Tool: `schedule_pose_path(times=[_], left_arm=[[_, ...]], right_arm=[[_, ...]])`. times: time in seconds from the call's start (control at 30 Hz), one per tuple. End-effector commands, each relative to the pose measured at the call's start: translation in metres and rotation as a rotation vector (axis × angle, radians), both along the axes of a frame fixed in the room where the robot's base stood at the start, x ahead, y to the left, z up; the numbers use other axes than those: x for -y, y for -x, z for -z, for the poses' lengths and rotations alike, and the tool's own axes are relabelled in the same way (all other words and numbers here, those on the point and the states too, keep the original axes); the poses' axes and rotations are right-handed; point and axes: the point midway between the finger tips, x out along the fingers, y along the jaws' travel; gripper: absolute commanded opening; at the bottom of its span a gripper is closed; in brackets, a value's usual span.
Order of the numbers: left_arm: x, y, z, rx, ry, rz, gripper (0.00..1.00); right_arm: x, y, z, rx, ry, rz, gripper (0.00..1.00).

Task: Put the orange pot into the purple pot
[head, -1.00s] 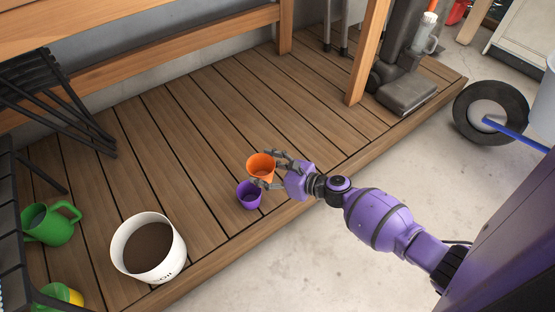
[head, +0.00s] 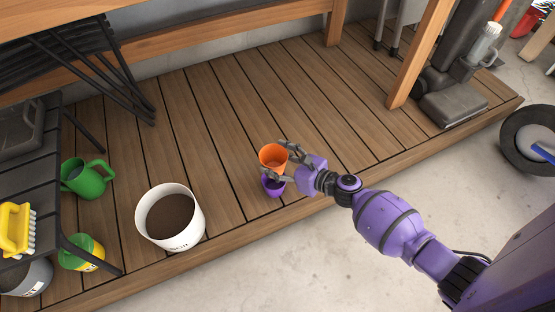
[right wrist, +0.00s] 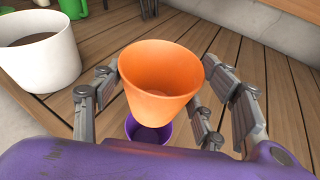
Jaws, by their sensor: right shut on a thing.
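The orange pot (head: 273,156) is held upright between the fingers of my right gripper (head: 281,161). In the right wrist view the orange pot (right wrist: 160,78) sits between the finger pairs, with its open mouth toward the camera. The purple pot (head: 272,187) stands on the wooden deck, directly below the orange pot in the head view and partly hidden by it and the gripper. In the right wrist view the purple pot (right wrist: 148,130) shows below and behind the orange pot, which looks above it. My left gripper is not in view.
A white bucket of soil (head: 170,217) stands on the deck to the left. A green watering can (head: 86,178) and a black shelf (head: 32,150) are farther left. A wooden post (head: 420,55) and vacuum cleaner (head: 452,95) are at the right. The deck (head: 220,120) behind the pots is clear.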

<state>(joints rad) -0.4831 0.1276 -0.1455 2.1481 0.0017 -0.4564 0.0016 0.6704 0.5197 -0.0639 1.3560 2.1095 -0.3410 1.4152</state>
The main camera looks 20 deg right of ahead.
Motion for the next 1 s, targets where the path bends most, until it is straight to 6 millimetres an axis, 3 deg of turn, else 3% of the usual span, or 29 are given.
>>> schedule_pose_path(times=[1.0], left_arm=[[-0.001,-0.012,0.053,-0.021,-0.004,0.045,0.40]], right_arm=[[0.000,0.000,0.073,-0.001,0.000,-0.001,0.34]])
